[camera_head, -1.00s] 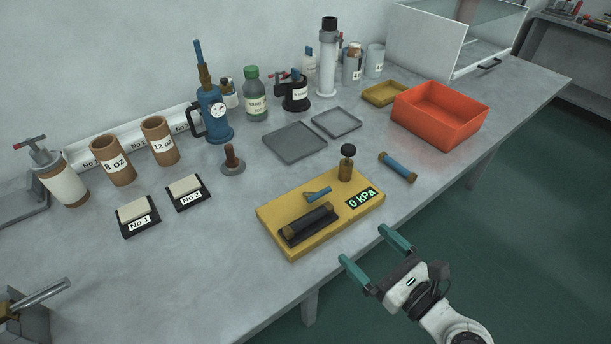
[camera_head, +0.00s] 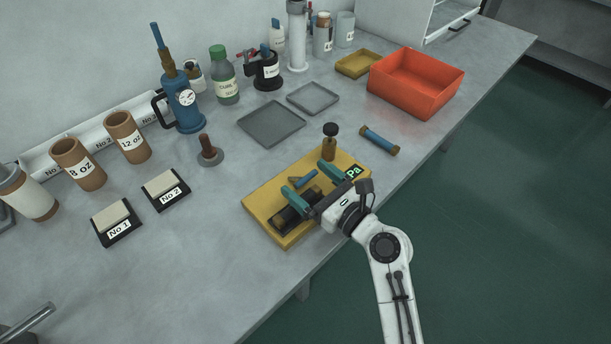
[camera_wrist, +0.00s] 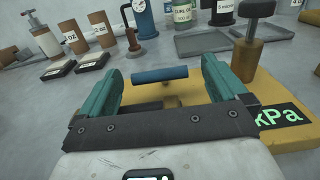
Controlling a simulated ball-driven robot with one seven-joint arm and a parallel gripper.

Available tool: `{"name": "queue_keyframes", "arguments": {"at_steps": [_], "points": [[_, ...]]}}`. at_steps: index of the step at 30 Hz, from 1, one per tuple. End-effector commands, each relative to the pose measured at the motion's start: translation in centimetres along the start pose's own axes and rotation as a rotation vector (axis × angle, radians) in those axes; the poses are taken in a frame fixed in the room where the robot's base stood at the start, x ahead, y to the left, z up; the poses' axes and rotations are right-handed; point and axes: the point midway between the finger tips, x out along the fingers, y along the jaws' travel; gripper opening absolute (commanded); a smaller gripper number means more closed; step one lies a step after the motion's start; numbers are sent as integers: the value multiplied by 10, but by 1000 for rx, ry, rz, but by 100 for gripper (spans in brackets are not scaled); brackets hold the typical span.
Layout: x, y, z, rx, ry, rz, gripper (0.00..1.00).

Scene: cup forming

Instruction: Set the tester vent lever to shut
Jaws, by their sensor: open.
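The yellow tester (camera_head: 262,205) lies near the bench's front edge. Its blue vent lever (camera_head: 303,179) stands on its top, and in the wrist view the lever (camera_wrist: 160,74) shows as a blue bar just beyond and between my fingers. My gripper (camera_head: 311,181) is open over the tester, with teal fingers apart and nothing between them that I can see held. In the wrist view my gripper (camera_wrist: 162,84) has a finger on each side of the lever. The dark cradle and the kPa display (camera_head: 354,172) are partly hidden by my gripper.
A knobbed brass post (camera_head: 329,146) stands at the tester's back right corner, close to my right finger. A blue cylinder with brown ends (camera_head: 379,139) lies to the right. Grey trays (camera_head: 271,124) and a red bin (camera_head: 416,82) lie behind.

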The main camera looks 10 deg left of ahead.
Motion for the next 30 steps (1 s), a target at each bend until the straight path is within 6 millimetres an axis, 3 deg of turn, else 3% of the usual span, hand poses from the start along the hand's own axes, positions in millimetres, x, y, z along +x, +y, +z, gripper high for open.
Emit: {"name": "queue_keyframes", "arguments": {"at_steps": [5, 14, 30], "points": [[13, 0, 0, 0, 0, 1, 99], [15, 0, 0, 0, 0, 0, 99], [15, 0, 0, 0, 1, 0, 48]]}}
